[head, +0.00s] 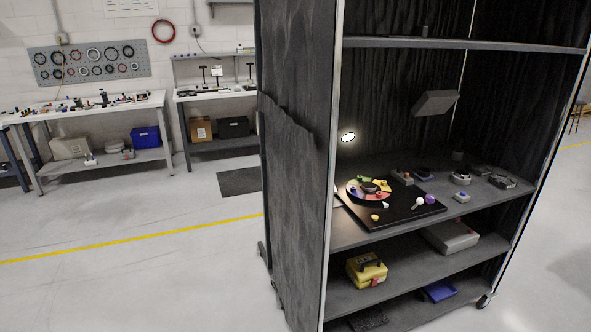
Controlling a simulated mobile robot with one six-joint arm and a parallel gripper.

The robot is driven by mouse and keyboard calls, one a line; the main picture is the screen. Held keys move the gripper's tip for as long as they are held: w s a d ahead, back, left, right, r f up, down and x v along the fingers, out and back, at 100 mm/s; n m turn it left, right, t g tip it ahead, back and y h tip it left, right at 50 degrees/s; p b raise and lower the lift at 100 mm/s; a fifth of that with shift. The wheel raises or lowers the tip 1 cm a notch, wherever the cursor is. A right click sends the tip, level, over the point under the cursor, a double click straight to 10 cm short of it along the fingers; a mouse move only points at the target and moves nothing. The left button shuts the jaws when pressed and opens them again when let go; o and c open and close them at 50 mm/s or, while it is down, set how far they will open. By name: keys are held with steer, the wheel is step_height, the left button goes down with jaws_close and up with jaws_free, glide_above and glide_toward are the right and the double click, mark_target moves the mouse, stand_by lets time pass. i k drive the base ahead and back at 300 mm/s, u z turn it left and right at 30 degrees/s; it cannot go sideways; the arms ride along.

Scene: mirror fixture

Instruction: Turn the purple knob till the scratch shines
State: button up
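A small purple knob (430,199) sits near the right corner of a black board (401,217) on the cart's middle shelf. A white round piece (418,202) is just left of the knob. A round disc with coloured segments (367,190) stands on the board's left part, with a yellow knob (375,218) in front of it. A bright oval light (348,136) shows above the disc. I cannot make out a scratch at this distance. My gripper is not in view.
A tall cart (292,180) with dark side curtains surrounds the board; its front side is open. A grey tilted box (435,103) hangs above. A yellow box (367,270) sits below. Floor at left is clear.

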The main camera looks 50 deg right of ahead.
mark_target(430, 198)
steer(key=u, duration=0.15)
steer(key=k, duration=0.6)
steer(key=z, duration=2.25)
steer(key=i, duration=0.4)
steer(key=u, duration=0.3)
